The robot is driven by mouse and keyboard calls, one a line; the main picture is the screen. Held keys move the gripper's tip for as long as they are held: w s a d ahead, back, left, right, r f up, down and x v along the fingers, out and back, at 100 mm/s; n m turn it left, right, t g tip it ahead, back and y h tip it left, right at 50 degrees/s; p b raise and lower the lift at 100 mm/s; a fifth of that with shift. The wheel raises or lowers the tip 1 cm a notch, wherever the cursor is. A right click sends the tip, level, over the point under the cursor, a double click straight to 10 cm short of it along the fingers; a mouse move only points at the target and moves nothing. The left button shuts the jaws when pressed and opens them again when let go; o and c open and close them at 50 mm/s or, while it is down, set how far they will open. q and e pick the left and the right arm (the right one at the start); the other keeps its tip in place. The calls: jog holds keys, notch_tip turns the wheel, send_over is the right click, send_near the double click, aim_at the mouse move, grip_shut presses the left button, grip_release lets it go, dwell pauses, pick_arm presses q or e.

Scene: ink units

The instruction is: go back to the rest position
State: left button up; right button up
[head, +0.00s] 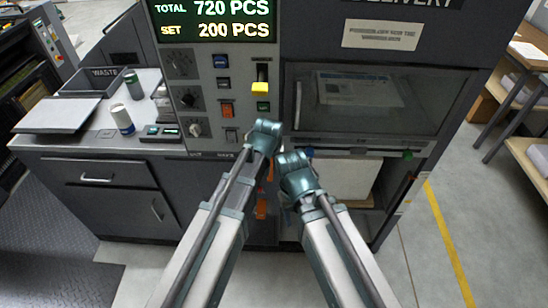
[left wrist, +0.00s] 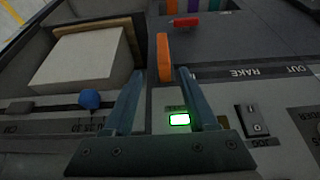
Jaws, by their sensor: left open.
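My left gripper (left wrist: 160,72) is open and empty in the left wrist view. Its two fingers stand apart in front of a grey machine panel. An orange lever (left wrist: 163,60) shows between and beyond the fingertips, and a green lit button (left wrist: 179,120) lies between the fingers, nearer the palm. I cannot tell whether either finger touches the panel. In the head view both my arms reach forward to the lower front of the machine (head: 220,65), and their bent joints hide the fingers. My right gripper cannot be made out.
A glass-fronted delivery compartment (head: 375,100) is at right. The left wrist view shows a white stack (left wrist: 85,60), a blue knob (left wrist: 90,99) and a rocker switch (left wrist: 251,120).

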pick_arm(q)
jog(key=shift+p+v, duration=0.3)
jog(key=shift+v, duration=0.55)
jog(key=s+a+f+g, duration=0.2)
jog(key=s+a+g, duration=0.2)
jog(key=s+a, duration=1.05)
jog(key=s+d+m+y, duration=0.1)
jog(key=s+d+m, duration=0.2)
jog(key=d, duration=0.6)
jog(key=s, duration=0.2)
jog(key=shift+s+r+g, duration=0.15)
jog(key=shift+s+g, duration=0.15)
jog(key=shift+d, duration=0.1)
